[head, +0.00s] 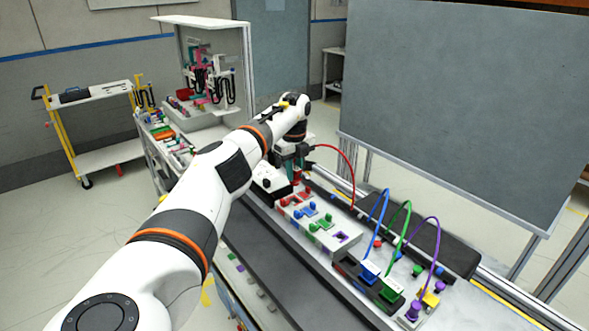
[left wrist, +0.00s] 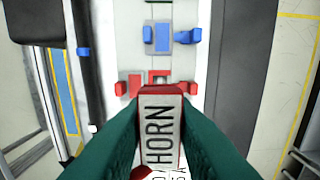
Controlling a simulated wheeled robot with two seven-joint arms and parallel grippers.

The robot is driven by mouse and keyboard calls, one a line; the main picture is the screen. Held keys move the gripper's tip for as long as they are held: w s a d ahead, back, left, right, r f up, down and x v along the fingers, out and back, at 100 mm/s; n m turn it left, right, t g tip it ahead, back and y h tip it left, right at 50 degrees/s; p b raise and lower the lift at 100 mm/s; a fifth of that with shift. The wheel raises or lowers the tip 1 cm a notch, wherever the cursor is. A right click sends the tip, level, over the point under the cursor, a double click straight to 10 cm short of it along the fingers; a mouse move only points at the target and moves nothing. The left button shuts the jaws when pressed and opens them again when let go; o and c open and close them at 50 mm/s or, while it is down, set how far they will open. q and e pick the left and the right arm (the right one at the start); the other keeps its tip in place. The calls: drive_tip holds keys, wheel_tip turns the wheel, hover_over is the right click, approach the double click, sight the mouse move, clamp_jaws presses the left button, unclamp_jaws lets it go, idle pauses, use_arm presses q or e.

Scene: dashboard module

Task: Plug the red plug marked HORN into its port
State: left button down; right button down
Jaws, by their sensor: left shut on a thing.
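My left gripper (head: 293,160) is shut on the red HORN plug, whose label faces up between the teal fingers in the left wrist view (left wrist: 160,125). In the head view the plug itself is hard to make out; its red cable (head: 345,158) arcs from the gripper down to the bench. The dashboard module (head: 345,250) lies nearer the camera than the gripper. Its red port (left wrist: 158,76), flanked by red blocks, shows just beyond the plug's front end in the left wrist view. The plug overlaps the port's near side, so contact cannot be told. My right gripper is out of view.
Blue (head: 369,270), green (head: 390,290) and purple (head: 412,311) plugs with cables stand at the module's near right. Blue and green fittings and a purple port (head: 342,237) sit beside the red ones. A large grey panel (head: 465,100) rises behind the bench.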

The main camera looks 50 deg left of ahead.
sight(295, 185)
use_arm(q)
drive_tip(key=shift+f+b, duration=0.95)
drive_tip(key=shift+f, duration=1.55)
drive_tip(key=shift+p, duration=0.8)
drive_tip(key=shift+f+b, duration=0.7)
drive_tip(key=shift+f, duration=0.5)
drive_tip(key=shift+r, duration=0.15)
drive_tip(key=shift+r+p, duration=0.8)
drive_tip(key=shift+p, duration=0.15)
drive_tip(key=shift+p, duration=0.35)
idle(1.0)
drive_tip(key=shift+f+b, duration=0.7)
drive_tip(key=shift+f, duration=0.25)
